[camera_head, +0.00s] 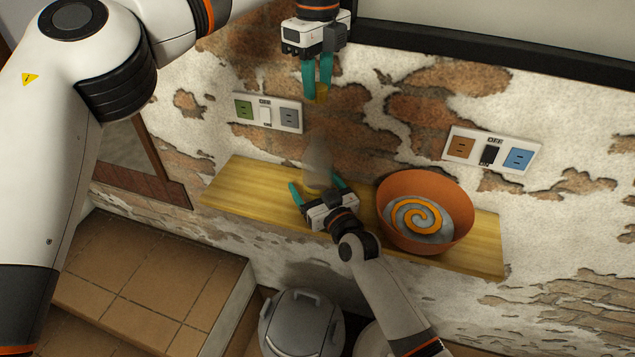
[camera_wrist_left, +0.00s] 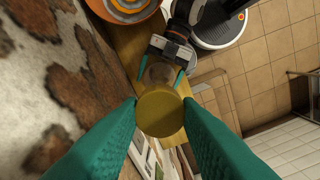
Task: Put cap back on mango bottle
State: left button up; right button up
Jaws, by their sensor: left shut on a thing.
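The yellow cap (camera_head: 321,93) is held between the teal fingers of my left gripper (camera_head: 318,80), in the air above the shelf. In the left wrist view the cap (camera_wrist_left: 160,111) sits between the fingertips. The bottle (camera_head: 318,158) is clear and greyish with a yellowish bottom. It stands upright on the wooden shelf (camera_head: 235,190), below the cap and apart from it. It shows partly behind the cap in the left wrist view (camera_wrist_left: 160,73). My right gripper (camera_head: 316,181) is low at the shelf, its fingers spread on either side of the bottle, with a small gap showing.
An orange bowl (camera_head: 452,189) with a spiral inside stands on the shelf, right of my right gripper. Socket panels (camera_head: 266,112) and (camera_head: 491,150) are on the peeling brick wall behind. A grey lidded bin (camera_head: 301,325) stands below the shelf. The shelf's left end is clear.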

jog(key=shift+w+a, duration=0.15)
jog(key=shift+w, duration=0.15)
jog(key=shift+c, duration=0.6)
jog(key=c, duration=1.4)
pick_arm(q)
send_over(318, 136)
jog(key=shift+f, duration=2.45)
pick_arm(e)
jog(key=shift+o, duration=0.2)
pick_arm(q)
jog(key=shift+f, duration=0.9)
jog(key=shift+f, duration=0.55)
